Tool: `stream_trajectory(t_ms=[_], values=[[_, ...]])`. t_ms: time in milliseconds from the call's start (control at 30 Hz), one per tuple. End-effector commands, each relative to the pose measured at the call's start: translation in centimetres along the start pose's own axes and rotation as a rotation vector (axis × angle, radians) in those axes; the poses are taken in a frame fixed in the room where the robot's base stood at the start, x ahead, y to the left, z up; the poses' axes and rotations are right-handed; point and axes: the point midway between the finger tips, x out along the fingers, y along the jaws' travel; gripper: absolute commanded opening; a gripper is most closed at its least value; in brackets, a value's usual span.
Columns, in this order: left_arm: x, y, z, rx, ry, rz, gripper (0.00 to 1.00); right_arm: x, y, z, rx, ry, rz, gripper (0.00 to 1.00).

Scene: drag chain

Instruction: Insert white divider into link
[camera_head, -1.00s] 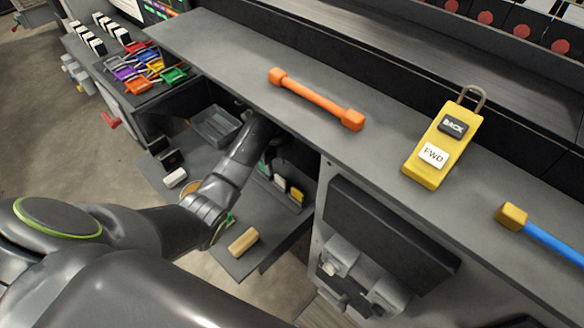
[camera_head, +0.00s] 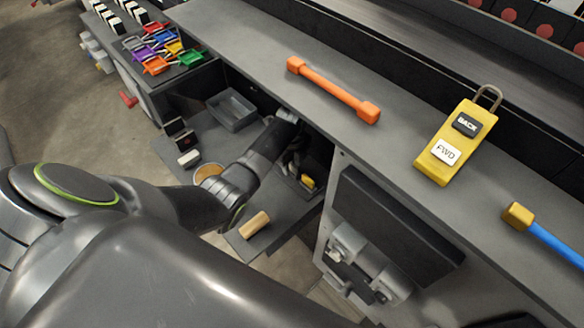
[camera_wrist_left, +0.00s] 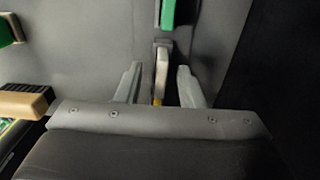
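My left gripper (camera_wrist_left: 159,69) is open in the left wrist view, one pale finger on each side of a narrow white piece (camera_wrist_left: 162,60), which looks like the white divider. A small gap shows on each side of it. A bit of yellow (camera_wrist_left: 157,101) shows below it and a green piece (camera_wrist_left: 167,14) stands just beyond. In the head view my left arm reaches into the recess under the bench, where a yellow piece (camera_head: 308,181) shows; the fingertips and white piece are hard to make out there. My right gripper is not in view. I cannot identify the link.
The bench top (camera_head: 240,40) above the recess holds an orange bar (camera_head: 334,91), a yellow BACK/FWD pendant (camera_head: 452,145) and a blue-handled tool (camera_head: 550,239). A tan block (camera_head: 254,225), a white block (camera_head: 188,159) and a grey bin (camera_head: 232,110) are on the lower shelf.

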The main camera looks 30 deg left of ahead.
Motion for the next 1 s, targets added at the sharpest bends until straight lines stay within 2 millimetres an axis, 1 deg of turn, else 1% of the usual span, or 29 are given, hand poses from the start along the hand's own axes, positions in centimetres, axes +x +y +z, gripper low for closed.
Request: stream_trajectory(t_ms=[100,367,667,767,867,1000], values=[[0.0,0.0,0.0,0.000,0.000,0.000,0.35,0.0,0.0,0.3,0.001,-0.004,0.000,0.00],[-0.1,0.0,0.0,0.000,0.000,0.000,0.01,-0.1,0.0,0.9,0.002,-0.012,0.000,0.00],[-0.1,0.0,0.0,0.000,0.000,-0.001,0.00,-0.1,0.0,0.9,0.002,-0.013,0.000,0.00],[-0.4,-0.1,0.0,0.000,-0.001,-0.002,0.00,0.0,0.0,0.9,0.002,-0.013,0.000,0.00],[-1.3,-0.1,0.1,0.001,-0.002,-0.003,0.00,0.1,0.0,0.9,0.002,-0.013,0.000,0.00],[-3.5,-0.1,0.1,0.001,-0.003,-0.005,0.00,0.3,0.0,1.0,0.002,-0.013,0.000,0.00]])
